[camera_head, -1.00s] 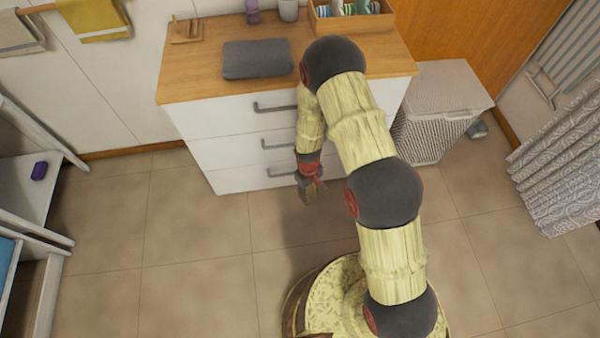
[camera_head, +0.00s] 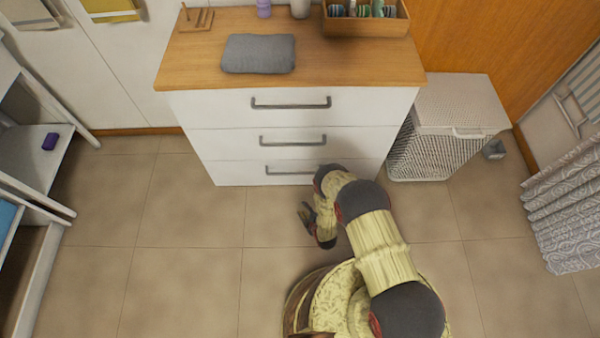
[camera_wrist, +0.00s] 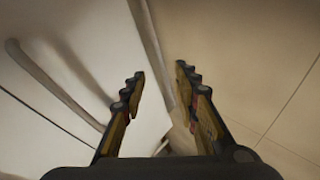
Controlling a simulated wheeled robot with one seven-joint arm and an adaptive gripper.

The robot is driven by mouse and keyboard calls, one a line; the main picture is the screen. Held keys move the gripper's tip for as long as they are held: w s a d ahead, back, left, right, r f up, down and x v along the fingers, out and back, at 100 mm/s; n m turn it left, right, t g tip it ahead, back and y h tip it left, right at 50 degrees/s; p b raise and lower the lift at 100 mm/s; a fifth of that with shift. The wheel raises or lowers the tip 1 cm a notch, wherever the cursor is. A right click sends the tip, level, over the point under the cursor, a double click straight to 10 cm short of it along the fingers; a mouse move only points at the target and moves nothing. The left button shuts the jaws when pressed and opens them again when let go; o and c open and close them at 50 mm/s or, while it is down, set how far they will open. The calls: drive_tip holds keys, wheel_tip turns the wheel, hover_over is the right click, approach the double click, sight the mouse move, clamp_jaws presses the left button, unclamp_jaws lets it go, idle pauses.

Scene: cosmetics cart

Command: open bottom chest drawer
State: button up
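The white chest (camera_head: 290,145) has three drawers with dark bar handles, all shut in the head view. The bottom drawer (camera_head: 236,173) is lowest, just above the floor, and its handle (camera_head: 290,171) is bare. My gripper (camera_head: 306,213) is low in front of the chest, below that handle in the picture and apart from it. In the wrist view my gripper (camera_wrist: 158,78) has its two fingers apart with nothing between them. A handle (camera_wrist: 60,85) on a white drawer front (camera_wrist: 75,40) runs left of the fingers there; I cannot tell which drawer it belongs to.
A grey folded towel (camera_head: 258,53) and a wooden box (camera_head: 366,22) sit on the chest top. A white hamper (camera_head: 440,130) stands right of the chest. An open shelf unit (camera_head: 30,165) is at the left. The tiled floor (camera_head: 185,235) before the chest is clear.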

sight(294, 173)
drive_tip(key=w+a+r+n+t+y, duration=0.2)
drive_tip(key=w+r+n+t, duration=0.25)
drive_tip(key=w+r, duration=0.55)
drive_tip(key=shift+t, duration=0.35)
drive_tip(key=shift+r+b+x, duration=0.2)
drive_tip(key=shift+b+x, duration=0.6)
drive_tip(key=shift+x, duration=0.5)
drive_tip(key=shift+r+b+x, duration=0.25)
drive_tip(key=shift+b+x, duration=0.5)
drive_tip(key=shift+x, duration=0.55)
drive_tip(key=shift+a, duration=0.2)
drive_tip(key=shift+c, duration=0.4)
clamp_jaws()
